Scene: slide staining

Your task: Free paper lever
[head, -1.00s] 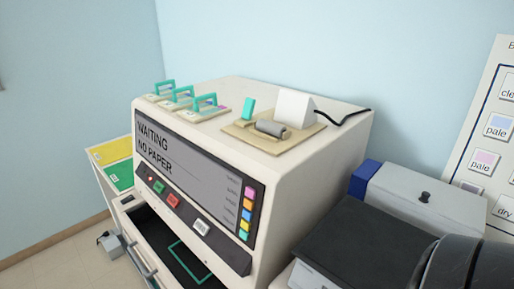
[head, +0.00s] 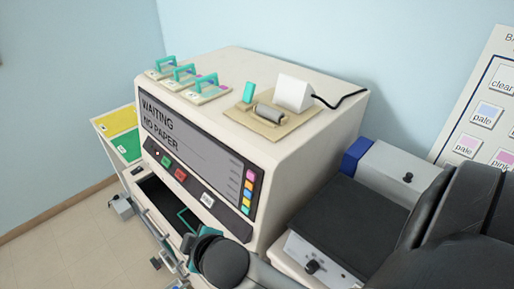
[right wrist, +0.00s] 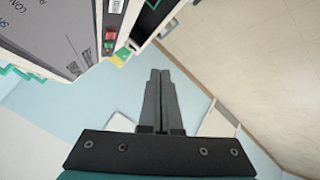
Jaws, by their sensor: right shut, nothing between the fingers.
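The pale machine (head: 300,170) has a screen (head: 185,135) reading "WAITING" and "NO PAPER". On its top, a beige plate (head: 240,121) carries an upright teal tab (head: 248,92), which looks like the paper lever, a grey roller (head: 270,113) and a white block (head: 294,92). My right gripper (right wrist: 160,75) is shut and empty, in the right wrist view. In the head view its dark wrist is low in front of the machine, well below the teal tab; its fingertips are not clear there. My left gripper is not in view.
Several teal-handled slide holders (head: 184,77) stand along the top's left edge. A black cable (head: 342,100) leaves the white block. An open dark bay (head: 160,195) is below the buttons. A black-topped box (head: 350,222) and a grey-white box (head: 402,172) stand to the right.

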